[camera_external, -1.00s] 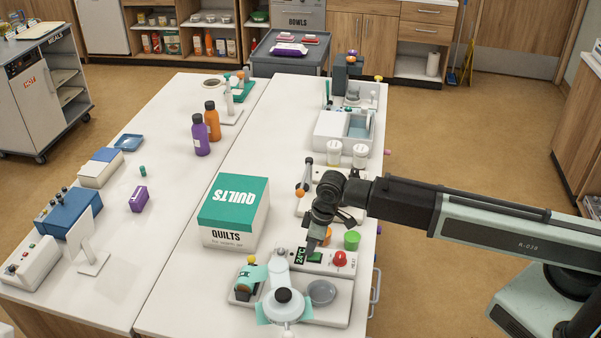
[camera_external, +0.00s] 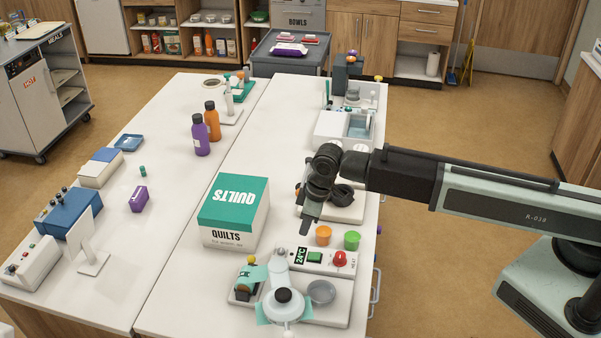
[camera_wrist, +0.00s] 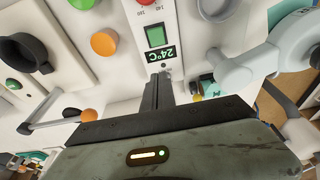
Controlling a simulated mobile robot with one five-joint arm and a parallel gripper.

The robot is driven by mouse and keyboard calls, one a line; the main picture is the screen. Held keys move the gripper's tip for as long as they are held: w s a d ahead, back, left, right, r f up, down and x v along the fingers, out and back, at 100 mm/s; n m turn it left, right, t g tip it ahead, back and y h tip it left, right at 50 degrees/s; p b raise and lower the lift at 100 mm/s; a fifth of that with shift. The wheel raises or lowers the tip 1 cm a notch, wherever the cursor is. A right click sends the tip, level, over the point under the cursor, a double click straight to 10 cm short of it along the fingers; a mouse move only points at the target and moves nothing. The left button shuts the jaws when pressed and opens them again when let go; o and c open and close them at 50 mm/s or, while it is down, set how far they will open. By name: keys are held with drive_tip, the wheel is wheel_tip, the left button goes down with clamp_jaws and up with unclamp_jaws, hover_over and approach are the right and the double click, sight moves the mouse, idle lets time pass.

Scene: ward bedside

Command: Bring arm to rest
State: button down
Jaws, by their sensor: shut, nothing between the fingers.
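My gripper (camera_external: 306,228) points down above the white table (camera_external: 180,290), between the quilts box (camera_external: 232,212) and the orange cap (camera_external: 323,236). It is shut and empty, and appears clear of the things below it. In the wrist view the closed fingers (camera_wrist: 158,92) reach toward the heater panel with a green 24°C display (camera_wrist: 156,36). My arm reaches in from the right side of the external view.
The heater unit (camera_external: 329,262) with a red knob (camera_external: 340,258) stands just below my gripper. Purple and orange bottles (camera_external: 212,120) stand farther back.

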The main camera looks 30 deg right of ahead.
drive_tip(key=r+p, duration=0.1)
drive_tip(key=r, duration=0.1)
drive_tip(key=r+p, duration=0.1)
drive_tip(key=w+r+p, duration=0.1)
drive_tip(key=r, duration=0.1)
drive_tip(key=shift+a+r+p, duration=0.35)
drive_tip(key=shift+a+p, duration=0.05)
drive_tip(key=w+d+f+m+b, duration=0.2)
drive_tip(key=d+f+b, duration=0.1)
drive_tip(key=d, duration=0.7)
drive_tip(key=w+d+f+m+h+b, duration=0.1)
drive_tip(key=w+d+f+b, duration=0.1)
drive_tip(key=d, duration=0.8)
drive_tip(key=w+d+f+m+b, duration=0.2)
drive_tip(key=w+d+f+b, duration=0.1)
drive_tip(key=d, duration=0.7)
drive_tip(key=s+d+f+m+g+b, duration=0.1)
drive_tip(key=s+d+m, duration=0.3)
drive_tip(key=s+d, duration=0.7)
drive_tip(key=d+f, duration=0.1)
drive_tip(key=d, duration=0.1)
drive_tip(key=shift+s+d+g+h, duration=0.15)
drive_tip(key=shift+d+g+h, duration=0.25)
